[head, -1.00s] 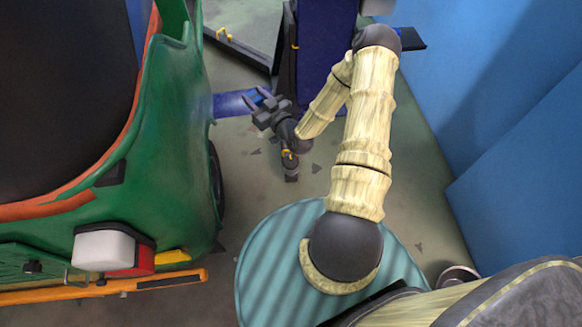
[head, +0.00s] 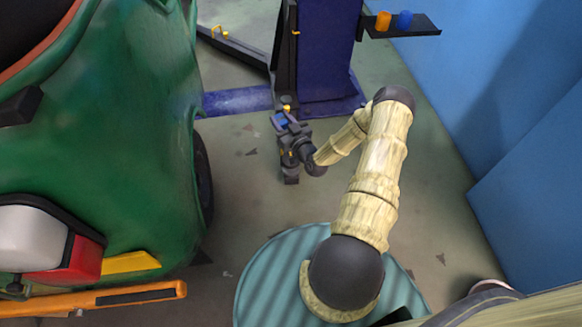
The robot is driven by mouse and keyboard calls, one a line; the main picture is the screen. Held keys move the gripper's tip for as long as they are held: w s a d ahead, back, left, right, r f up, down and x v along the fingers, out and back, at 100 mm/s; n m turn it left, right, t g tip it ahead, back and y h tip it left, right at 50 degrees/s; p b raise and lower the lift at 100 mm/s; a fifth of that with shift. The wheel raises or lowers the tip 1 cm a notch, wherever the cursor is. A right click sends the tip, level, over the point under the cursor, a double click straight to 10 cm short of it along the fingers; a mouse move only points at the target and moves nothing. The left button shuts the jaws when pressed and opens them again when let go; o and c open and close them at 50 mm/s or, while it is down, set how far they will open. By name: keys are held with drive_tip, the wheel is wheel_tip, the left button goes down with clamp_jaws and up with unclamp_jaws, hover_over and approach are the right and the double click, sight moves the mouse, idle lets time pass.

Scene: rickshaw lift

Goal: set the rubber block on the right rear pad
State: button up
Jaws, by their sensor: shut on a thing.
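My gripper (head: 283,121) is low over the floor in the head view, left of my forearm, with its fingers pointing away from me. A small blue thing (head: 281,118) shows between the fingers, apparently the rubber block; the fingers cover much of it. Just below the gripper is a dark upright piece (head: 291,178), which looks like the near end of a lift arm. I cannot tell whether a pad tops it, as the gripper and wrist cover that spot. The block's contact with anything below is hidden.
The green rickshaw (head: 110,150) fills the left side, its wheel (head: 203,180) left of the gripper. The blue lift post (head: 320,60) stands behind, with another lift arm (head: 235,52) and a shelf (head: 405,27) holding an orange and a blue thing. Blue walls close the right.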

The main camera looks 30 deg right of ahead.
drive_tip(key=h+b, duration=0.1)
drive_tip(key=b, duration=0.6)
hover_over(292, 153)
drive_tip(key=s+a, duration=0.2)
drive_tip(key=s, duration=0.2)
wheel_tip(292, 153, down, 12)
drive_tip(key=shift+w+d+r+m, duration=0.2)
drive_tip(key=shift+d+m, duration=0.05)
drive_tip(key=shift+m, duration=0.05)
drive_tip(key=shift+f, duration=0.1)
drive_tip(key=shift+f+b, duration=1.35)
drive_tip(key=shift+f, duration=1.05)
drive_tip(key=shift+f+b, duration=1.5)
drive_tip(key=shift+f, duration=1)
drive_tip(key=shift+f, duration=0.2)
drive_tip(key=o, duration=1.2)
